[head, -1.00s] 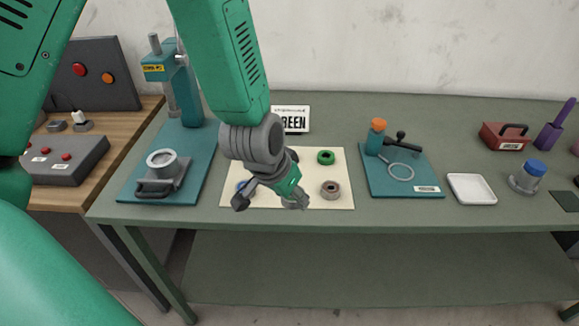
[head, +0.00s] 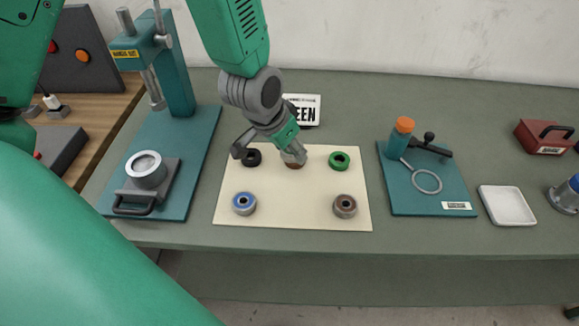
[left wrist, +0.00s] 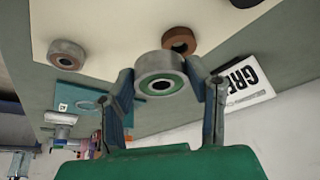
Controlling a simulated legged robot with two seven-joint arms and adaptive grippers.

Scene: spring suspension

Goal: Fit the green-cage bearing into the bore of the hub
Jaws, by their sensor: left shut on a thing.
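The green-cage bearing (left wrist: 160,82) shows in the left wrist view as a grey ring with a green inner face. My left gripper (head: 268,152) is shut on it, with one finger on each side. In the head view the gripper hides the bearing and is over the back part of the cream mat (head: 295,213). The hub (head: 147,168) is a silver cup, open at the top, in a grey holder (head: 160,192) with a handle on the press base, left of the gripper. My right gripper is not in view.
A teal press (head: 176,65) stands behind the hub. The mat bears a blue-centred bearing (head: 244,203), a brown-centred bearing (head: 345,206), and black (head: 252,158), brown (head: 294,163) and green (head: 339,161) rings. A sign (head: 304,109) stands behind. A tool plate (head: 425,175) and white tray (head: 507,206) lie right.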

